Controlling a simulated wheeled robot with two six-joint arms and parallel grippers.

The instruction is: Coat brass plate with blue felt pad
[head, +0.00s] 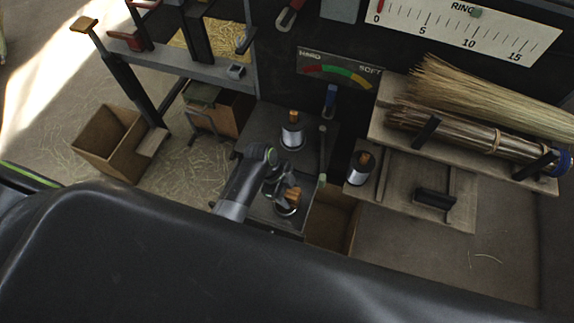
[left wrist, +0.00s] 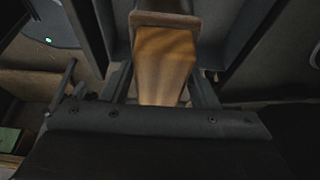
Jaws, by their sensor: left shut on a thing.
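My left gripper (head: 287,192) points down over a dark bench and is shut on an orange-brown wooden handle. The handle (left wrist: 163,65) fills the middle of the left wrist view, between the fingers, with a brown collar above it. In the head view a small round metal piece (head: 286,208) shows just below the gripper; I cannot tell if it is joined to the handle. Two silver cylinders with wooden tops stand nearby, one behind (head: 292,137) and one to the right (head: 359,175). I cannot make out a brass plate or a felt pad for certain.
A hardness gauge (head: 340,69) is at the back. Straw bundles (head: 490,95) lie on a rack at the right. An open box (head: 331,222) is right of the gripper; a cardboard box (head: 105,140) stands on the straw-strewn floor. The right bench surface is mostly clear.

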